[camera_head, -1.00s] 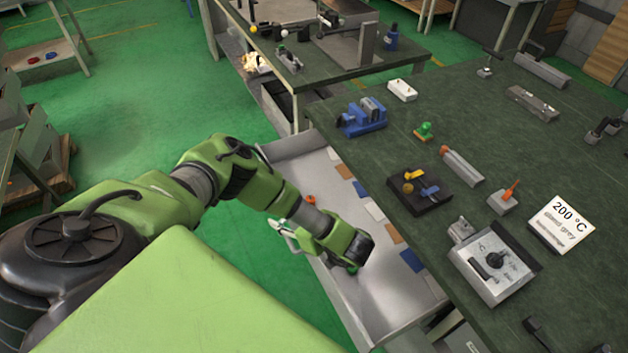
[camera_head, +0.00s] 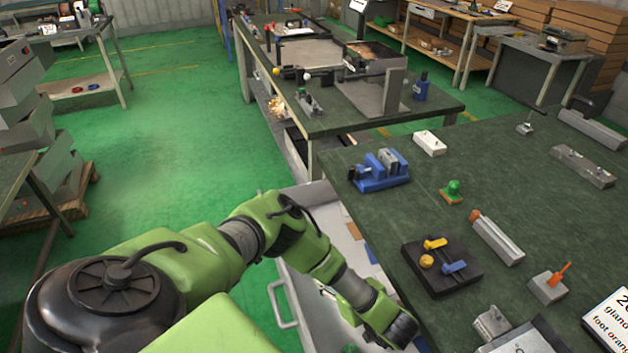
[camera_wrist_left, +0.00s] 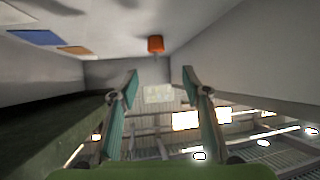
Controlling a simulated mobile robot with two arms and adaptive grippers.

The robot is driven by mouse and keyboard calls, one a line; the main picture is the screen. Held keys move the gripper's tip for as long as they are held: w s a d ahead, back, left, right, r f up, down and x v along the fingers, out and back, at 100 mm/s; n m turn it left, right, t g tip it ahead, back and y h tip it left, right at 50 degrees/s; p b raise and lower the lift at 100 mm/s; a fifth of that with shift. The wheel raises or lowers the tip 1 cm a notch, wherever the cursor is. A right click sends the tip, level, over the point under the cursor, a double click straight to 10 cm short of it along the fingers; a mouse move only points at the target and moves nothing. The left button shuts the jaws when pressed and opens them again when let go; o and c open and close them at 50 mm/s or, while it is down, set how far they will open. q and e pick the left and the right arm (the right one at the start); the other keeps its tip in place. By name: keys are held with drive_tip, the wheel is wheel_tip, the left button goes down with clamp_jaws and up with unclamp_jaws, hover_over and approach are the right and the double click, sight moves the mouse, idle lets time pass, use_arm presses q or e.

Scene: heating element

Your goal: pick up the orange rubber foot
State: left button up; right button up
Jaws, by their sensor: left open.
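The orange rubber foot (camera_wrist_left: 156,44) shows in the left wrist view as a small orange piece on the pale floor of the drawer (camera_wrist_left: 215,35), near the top middle. My left gripper (camera_wrist_left: 160,73) is open and empty, its two teal fingers apart. The foot appears beyond the fingertips, roughly in line with the gap between them, and not touched. In the head view my left arm reaches down over the open drawer (camera_head: 320,197). It hides most of the drawer; I cannot make out the foot or clear fingertips there. My right gripper is not in view.
Drawer walls stand close around the left gripper. A green-topped bench (camera_head: 400,220) lies to the right, with a blue vise (camera_head: 380,172), a black block with coloured knobs (camera_head: 440,268) and a white box (camera_head: 429,143). Open floor (camera_head: 180,160) lies to the left.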

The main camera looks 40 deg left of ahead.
use_arm(q)
drive_tip(key=b+x, duration=0.3)
drive_tip(key=x, duration=0.3)
drive_tip(key=shift+a+f, duration=0.25)
drive_tip(key=shift+a, duration=0.05)
drive_tip(key=shift+w+a+f, duration=0.15)
drive_tip(key=shift+a, duration=0.15)
drive_tip(key=b+x, duration=0.1)
drive_tip(key=x, duration=0.1)
drive_tip(key=b+x, duration=0.1)
drive_tip(key=b, duration=0.1)
drive_tip(key=b+x, duration=0.1)
drive_tip(key=x, duration=0.1)
drive_tip(key=shift+w+f, duration=0.25)
drive_tip(key=shift+w, duration=0.15)
drive_tip(key=shift+a+r, duration=0.1)
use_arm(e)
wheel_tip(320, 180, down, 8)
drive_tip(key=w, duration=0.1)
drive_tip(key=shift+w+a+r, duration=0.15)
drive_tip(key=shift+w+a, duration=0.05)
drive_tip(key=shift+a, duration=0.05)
use_arm(q)
drive_tip(key=c, duration=1.1)
